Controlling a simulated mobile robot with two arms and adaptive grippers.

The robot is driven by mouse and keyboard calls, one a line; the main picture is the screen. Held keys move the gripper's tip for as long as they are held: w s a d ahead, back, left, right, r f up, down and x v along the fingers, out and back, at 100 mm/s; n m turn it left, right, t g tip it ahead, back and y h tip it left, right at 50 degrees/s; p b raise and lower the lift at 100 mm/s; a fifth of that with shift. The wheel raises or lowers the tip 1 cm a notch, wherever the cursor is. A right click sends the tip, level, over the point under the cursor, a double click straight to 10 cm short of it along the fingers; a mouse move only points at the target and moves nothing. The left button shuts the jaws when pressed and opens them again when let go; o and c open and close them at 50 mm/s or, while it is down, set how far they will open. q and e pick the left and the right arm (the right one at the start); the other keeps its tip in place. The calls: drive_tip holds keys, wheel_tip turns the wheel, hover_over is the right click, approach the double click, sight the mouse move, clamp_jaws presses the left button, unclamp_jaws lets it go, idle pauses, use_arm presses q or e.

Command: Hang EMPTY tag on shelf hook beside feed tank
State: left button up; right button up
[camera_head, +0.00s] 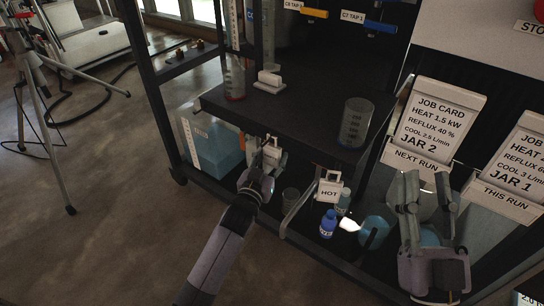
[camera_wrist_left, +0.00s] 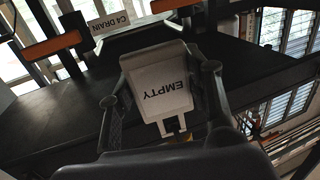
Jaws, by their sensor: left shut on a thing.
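My left gripper (camera_head: 268,150) is at the front edge of the dark shelf (camera_head: 300,119). It is shut on a white tag (camera_head: 271,153). In the left wrist view the tag (camera_wrist_left: 160,85) reads EMPTY, upside down, between the two fingers. A small yellowish part shows by the tag's lower end in that view; I cannot tell if it is a hook. A tank with blue liquid (camera_head: 216,146), perhaps the feed tank, stands below the shelf, left of the gripper. My right gripper (camera_head: 427,182) is open and empty at the lower right, before the job cards.
A HOT tag (camera_head: 330,191) is right of my left gripper, below the shelf edge. A clear beaker (camera_head: 355,122) stands on the shelf's right end. A blue bottle (camera_head: 328,223) and cups stand lower down. A C4 DRAIN label (camera_wrist_left: 110,20) shows in the left wrist view.

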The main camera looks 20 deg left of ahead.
use_arm(q)
clamp_jaws()
